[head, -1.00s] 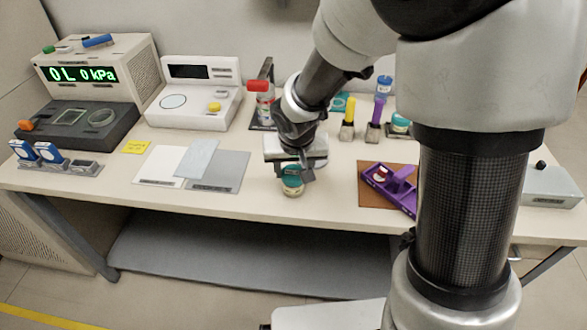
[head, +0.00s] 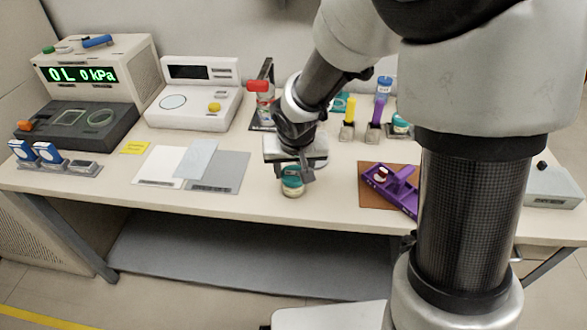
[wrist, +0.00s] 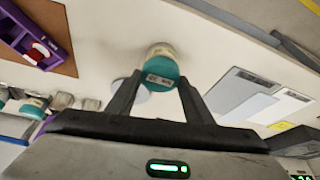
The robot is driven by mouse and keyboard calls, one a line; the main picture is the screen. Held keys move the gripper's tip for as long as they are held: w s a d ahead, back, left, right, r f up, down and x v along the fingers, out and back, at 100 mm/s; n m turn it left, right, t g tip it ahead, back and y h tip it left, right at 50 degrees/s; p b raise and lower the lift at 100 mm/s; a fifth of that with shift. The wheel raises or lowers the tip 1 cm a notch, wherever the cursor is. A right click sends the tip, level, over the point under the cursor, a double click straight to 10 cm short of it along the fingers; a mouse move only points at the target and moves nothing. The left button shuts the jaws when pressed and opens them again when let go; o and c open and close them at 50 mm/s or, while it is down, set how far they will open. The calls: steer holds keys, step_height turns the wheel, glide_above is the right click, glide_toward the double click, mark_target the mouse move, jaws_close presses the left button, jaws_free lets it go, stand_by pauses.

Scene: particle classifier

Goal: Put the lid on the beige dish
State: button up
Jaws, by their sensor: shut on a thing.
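The beige dish (head: 292,193) stands near the front edge of the table, under my gripper. The teal lid (head: 292,182) is directly above it and looks in line with it. In the wrist view the lid (wrist: 160,72) has a small label, and the beige dish (wrist: 160,49) shows past it. My gripper (head: 296,174) points down, with its fingers (wrist: 158,86) shut on the teal lid. Whether the lid is fully seated or a thin gap is left cannot be told.
A pale round disc (wrist: 126,92) lies beside the dish, partly behind a finger. A purple holder (head: 390,187) on a brown mat (head: 371,198) is to the right. Grey and white plates (head: 231,172) lie to the left. Several bottles and jars stand behind. The front edge is close.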

steer(key=shift+f+b, duration=0.45)
steer(key=shift+b, duration=0.05)
stand_by(0.3)
steer(key=o, duration=1.1)
steer(key=shift+r, duration=0.15)
steer(key=p+v, duration=0.5)
steer(key=v, duration=1.2)
steer(key=s+d+r+t, duration=0.1)
steer(key=s+d+r, duration=0.35)
steer(key=s, duration=0.25)
steer(key=s+d+r, duration=0.3)
steer(key=s+d, duration=0.2)
steer(key=s, duration=0.2)
step_height(320, 180, up, 15)
steer(key=p, duration=1.4)
steer(key=shift+d+f, duration=0.1)
steer(key=shift+f, duration=0.1)
